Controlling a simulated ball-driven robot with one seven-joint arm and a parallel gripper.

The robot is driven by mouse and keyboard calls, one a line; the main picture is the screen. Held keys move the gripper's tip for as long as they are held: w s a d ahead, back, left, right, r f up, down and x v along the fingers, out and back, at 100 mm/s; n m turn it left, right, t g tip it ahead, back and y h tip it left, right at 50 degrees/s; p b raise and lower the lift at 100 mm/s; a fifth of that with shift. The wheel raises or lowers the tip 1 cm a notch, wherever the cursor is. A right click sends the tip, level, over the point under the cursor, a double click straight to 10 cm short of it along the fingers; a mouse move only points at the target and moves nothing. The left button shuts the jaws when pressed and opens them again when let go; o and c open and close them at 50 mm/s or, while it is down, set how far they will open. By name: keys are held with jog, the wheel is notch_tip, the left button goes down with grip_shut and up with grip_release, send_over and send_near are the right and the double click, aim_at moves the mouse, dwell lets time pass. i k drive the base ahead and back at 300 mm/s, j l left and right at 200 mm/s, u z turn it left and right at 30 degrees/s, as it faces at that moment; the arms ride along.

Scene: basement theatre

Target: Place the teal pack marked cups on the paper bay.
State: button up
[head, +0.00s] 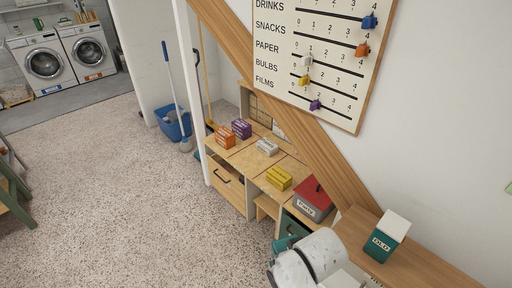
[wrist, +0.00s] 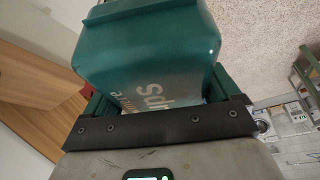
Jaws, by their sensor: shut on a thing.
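The teal pack (wrist: 145,50) marked with white letters reading like "cups" fills the top middle of the wrist view. My gripper (wrist: 160,90) is shut on it, with a jaw at each side. In the head view, my wrist covers the area near the bottom middle, and only a bit of teal shows beside it. A shelf unit (head: 233,165) under the sloping beam has several top bays. A white pack (head: 267,147) lies in one bay; its colour matches the peg on the board's PAPER row. I cannot read any bay label.
Orange (head: 225,141), purple (head: 242,128) and yellow (head: 279,178) packs lie on the shelf. A red-lidded box (head: 314,199) stands at its near end. A teal box with a white top (head: 388,238) is on the wooden ledge. The sloping beam (head: 300,115) overhangs the shelf.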

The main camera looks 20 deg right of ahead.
aim_at(254, 164)
jog(key=i+j, duration=0.2)
jog(key=i, duration=0.35)
jog(key=i+j+z, duration=0.15)
jog(key=i, duration=0.4)
jog(key=i+j, duration=0.35)
jog(key=i, duration=0.15)
jog(key=l+z, duration=0.05)
